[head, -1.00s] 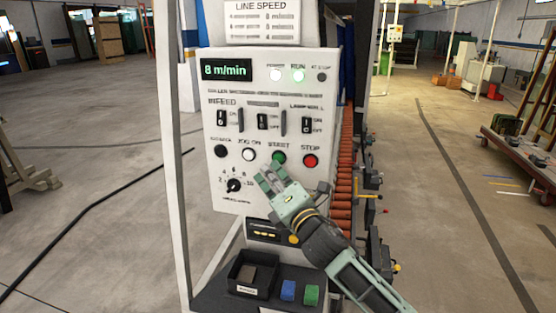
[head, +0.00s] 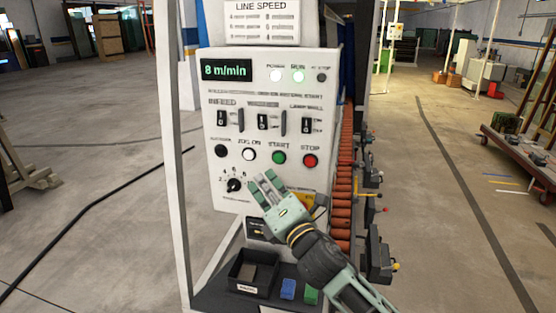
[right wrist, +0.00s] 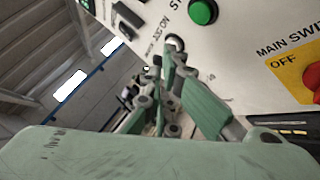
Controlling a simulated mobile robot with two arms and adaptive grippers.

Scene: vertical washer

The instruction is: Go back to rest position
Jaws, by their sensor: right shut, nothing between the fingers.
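My right gripper (head: 263,181) is in front of the lower part of the white control panel (head: 275,105), below the button row and right of the black speed dial (head: 234,185). Its fingers are shut and empty. The green START button (head: 279,157) and red STOP button (head: 310,160) are uncovered above it. In the right wrist view the fingers (right wrist: 172,62) point at the panel, with the green button (right wrist: 203,11) above right. Whether they touch the panel cannot be told. My left gripper is not in view.
The display (head: 226,70) reads 8 m/min and the RUN lamp is lit. A yellow main switch plate (right wrist: 308,72) is at the right. Below are a black tray (head: 252,287), blue block (head: 288,289) and green block (head: 311,294). Orange rollers (head: 343,185) run behind.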

